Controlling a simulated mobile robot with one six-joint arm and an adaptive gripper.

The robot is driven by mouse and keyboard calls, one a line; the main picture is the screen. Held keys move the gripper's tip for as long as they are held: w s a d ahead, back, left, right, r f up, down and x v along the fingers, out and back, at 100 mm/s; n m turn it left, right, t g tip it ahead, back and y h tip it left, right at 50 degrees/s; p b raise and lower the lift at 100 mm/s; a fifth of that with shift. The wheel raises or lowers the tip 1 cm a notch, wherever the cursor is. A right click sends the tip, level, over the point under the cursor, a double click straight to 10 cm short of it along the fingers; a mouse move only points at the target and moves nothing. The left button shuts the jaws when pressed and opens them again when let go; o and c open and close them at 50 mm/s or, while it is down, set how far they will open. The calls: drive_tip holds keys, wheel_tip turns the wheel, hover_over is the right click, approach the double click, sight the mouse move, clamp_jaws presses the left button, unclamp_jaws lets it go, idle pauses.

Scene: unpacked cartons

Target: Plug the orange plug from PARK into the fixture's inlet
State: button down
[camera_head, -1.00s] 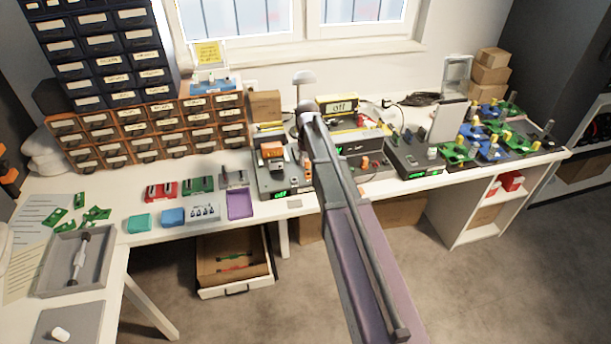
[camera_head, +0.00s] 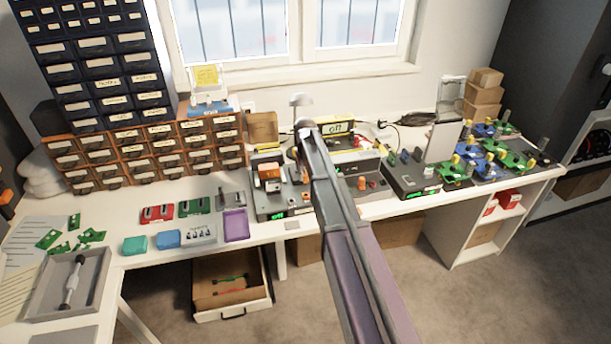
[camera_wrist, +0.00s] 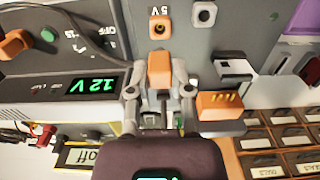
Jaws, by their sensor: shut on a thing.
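In the wrist view my gripper (camera_wrist: 161,88) is shut on the orange plug (camera_wrist: 160,68), its two grey fingers on either side. The plug is over the grey panel, below the round socket marked 5 V; whether it touches the panel cannot be told. An orange block with gold contacts (camera_wrist: 220,106), apparently the fixture's inlet, is just right of my gripper on a grey mount. In the head view the orange block (camera_head: 269,173) shows on the grey bench unit (camera_head: 268,208), while my arm hides the gripper and held plug. No PARK label is readable.
An orange knob (camera_wrist: 14,44) is at left, and a display sign (camera_wrist: 82,155) reads off. Small drawers (camera_wrist: 265,160) lie at lower right. Boards and instruments crowd the white bench (camera_head: 110,262).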

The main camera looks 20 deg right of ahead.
sight(305, 182)
drive_tip(key=shift+f+b, duration=2.25)
drive_tip(key=shift+f, duration=0.15)
drive_tip(key=shift+f+b, duration=0.7)
idle(1.2)
drive_tip(key=shift+c, duration=2.3)
unclamp_jaws()
drive_tip(key=shift+r, duration=0.1)
wheel_tip(305, 182, up, 7)
drive_tip(key=p, duration=0.7)
drive_tip(key=shift+r+p, duration=0.2)
drive_tip(key=shift+p, duration=0.1)
drive_tip(key=s+a+f+b, duration=0.1)
drive_tip(key=s+a, duration=0.1)
drive_tip(key=s, duration=0.6)
drive_tip(key=s+a+f+b, duration=0.1)
drive_tip(key=s+a, duration=0.2)
drive_tip(key=s, duration=0.6)
drive_tip(key=shift+s+a+f+b, duration=0.3)
drive_tip(key=shift+a+f+b, duration=0.05)
